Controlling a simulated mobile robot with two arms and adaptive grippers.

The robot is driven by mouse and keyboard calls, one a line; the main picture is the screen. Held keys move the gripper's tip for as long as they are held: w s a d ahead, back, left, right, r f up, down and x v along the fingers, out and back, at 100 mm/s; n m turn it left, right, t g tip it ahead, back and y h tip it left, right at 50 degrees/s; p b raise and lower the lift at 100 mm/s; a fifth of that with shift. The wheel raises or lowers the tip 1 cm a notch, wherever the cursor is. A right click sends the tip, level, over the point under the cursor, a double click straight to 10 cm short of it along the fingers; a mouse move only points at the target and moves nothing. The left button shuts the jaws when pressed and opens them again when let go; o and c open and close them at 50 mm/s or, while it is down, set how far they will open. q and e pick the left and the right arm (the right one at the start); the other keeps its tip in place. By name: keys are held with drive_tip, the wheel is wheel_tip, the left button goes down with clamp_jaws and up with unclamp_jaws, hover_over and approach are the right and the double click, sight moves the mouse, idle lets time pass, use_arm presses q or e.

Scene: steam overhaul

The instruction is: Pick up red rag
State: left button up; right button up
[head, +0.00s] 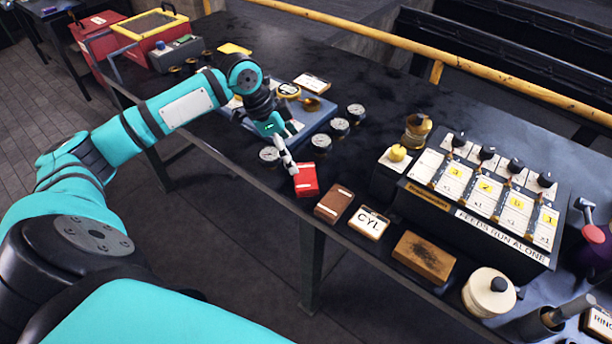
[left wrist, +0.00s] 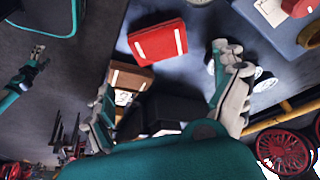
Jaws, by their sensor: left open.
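The red rag (head: 305,180) is a folded red block with a pale stripe, lying on the dark bench near its front edge. My left gripper (head: 286,158) is just above and beside the rag, pointing down at it. In the left wrist view the rag (left wrist: 158,42) lies ahead of the spread fingers of my left gripper (left wrist: 162,70), which is open and empty. I cannot tell whether a fingertip touches the rag. A teal arm with grey fingers, apparently my right gripper (left wrist: 37,50), shows small at the left of the wrist view; its opening is unclear.
A brown block (head: 333,204) and a CYL card (head: 369,223) lie right of the rag. Several round gauges (head: 321,142) stand behind it beside a blue tray (head: 325,106). A wooden box (head: 424,257) and the feed rack (head: 480,228) are further right.

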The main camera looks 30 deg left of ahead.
sight(308, 175)
use_arm(q)
drive_tip(key=x, duration=0.4)
drive_tip(key=shift+r, duration=0.1)
drive_tip(key=shift+p+x, duration=0.35)
drive_tip(key=shift+x, duration=0.7)
drive_tip(key=shift+w+d+f, duration=0.1)
drive_tip(key=shift+f, duration=0.25)
drive_tip(key=p+x, duration=0.1)
drive_tip(key=x, duration=0.2)
drive_tip(key=shift+w+d+f, duration=0.1)
drive_tip(key=shift+f, duration=0.25)
drive_tip(key=shift+w+f, duration=0.1)
drive_tip(key=shift+f, duration=0.2)
drive_tip(key=c, duration=0.9)
use_arm(e)
drive_tip(key=shift+w+r, duration=0.3)
drive_tip(key=shift+r, duration=0.3)
drive_tip(key=shift+w+r, duration=0.25)
drive_tip(key=shift+r, duration=0.3)
use_arm(q)
drive_tip(key=shift+r, duration=0.15)
